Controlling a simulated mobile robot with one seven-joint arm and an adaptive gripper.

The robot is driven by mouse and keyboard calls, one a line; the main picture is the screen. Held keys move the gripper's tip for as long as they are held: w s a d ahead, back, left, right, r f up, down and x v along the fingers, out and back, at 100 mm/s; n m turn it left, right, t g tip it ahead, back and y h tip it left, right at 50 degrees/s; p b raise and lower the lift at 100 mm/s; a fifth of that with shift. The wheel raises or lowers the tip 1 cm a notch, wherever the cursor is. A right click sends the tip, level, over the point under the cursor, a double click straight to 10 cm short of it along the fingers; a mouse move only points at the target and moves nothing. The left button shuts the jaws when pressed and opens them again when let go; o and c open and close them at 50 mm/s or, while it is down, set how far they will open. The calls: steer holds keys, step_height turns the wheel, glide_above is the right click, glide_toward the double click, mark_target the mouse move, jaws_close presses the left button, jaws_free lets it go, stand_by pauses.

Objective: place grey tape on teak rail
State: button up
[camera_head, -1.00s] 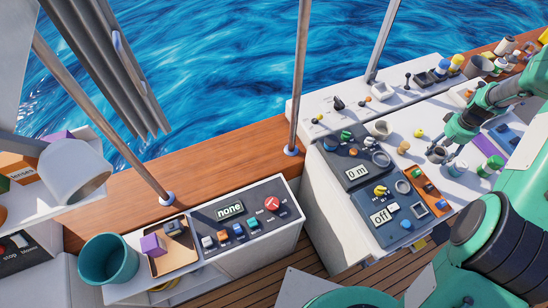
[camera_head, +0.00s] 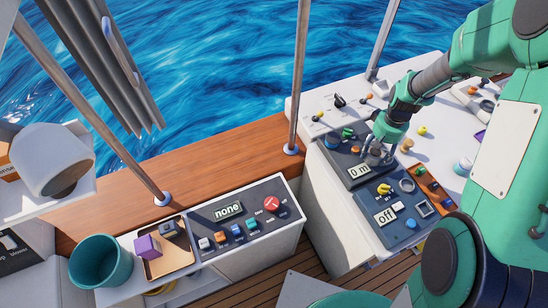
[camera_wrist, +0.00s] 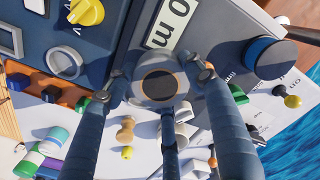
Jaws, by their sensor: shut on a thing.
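My gripper (camera_head: 374,153) is above the dark panel with the "0 m" display. In the wrist view, its fingers (camera_wrist: 160,88) are shut around a round grey thing with a dark centre and a thin tan ring, which looks like the grey tape (camera_wrist: 137,88). In the head view the fingers mostly hide the tape. The teak rail (camera_head: 225,157) is the long brown wooden ledge running along the sea side, left of my gripper. Its stretch between the two metal posts is bare.
A metal post (camera_head: 299,80) rises from the rail between my gripper and the bare wood. A second post (camera_head: 120,135) stands further left. A panel reading "none" (camera_head: 228,210), a tray (camera_head: 178,262) and a teal bucket (camera_head: 100,262) lie in front of the rail.

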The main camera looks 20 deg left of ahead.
steer(key=s+a+f+n+b, duration=0.15)
steer(key=s+a+n, duration=0.25)
steer(key=s+a, duration=0.95)
steer(key=s+a+f+n+b, duration=0.1)
steer(key=s+a+f+n, duration=0.1)
steer(key=a, duration=0.9)
steer(key=s+a+f+n+b, duration=0.1)
steer(key=s+a+f+n, duration=0.2)
steer(key=a, duration=0.9)
steer(key=s+a+f+n+b, duration=0.1)
steer(key=s+a+f+n, duration=0.2)
steer(key=a+f, duration=0.5)
steer(key=a+n, duration=0.1)
steer(key=a, duration=0.3)
steer(key=shift+a, duration=0.15)
steer(key=shift+f, duration=0.1)
steer(key=w+a, duration=0.3)
steer(key=a, duration=0.1)
steer(key=w+a+f+b, duration=0.1)
steer(key=w+a, duration=0.2)
steer(key=a, duration=0.1)
steer(key=w+a+b, duration=0.1)
steer(key=w+a, duration=0.2)
steer(key=a, duration=0.1)
steer(key=shift+w+f, duration=0.15)
steer(key=shift+f, duration=0.05)
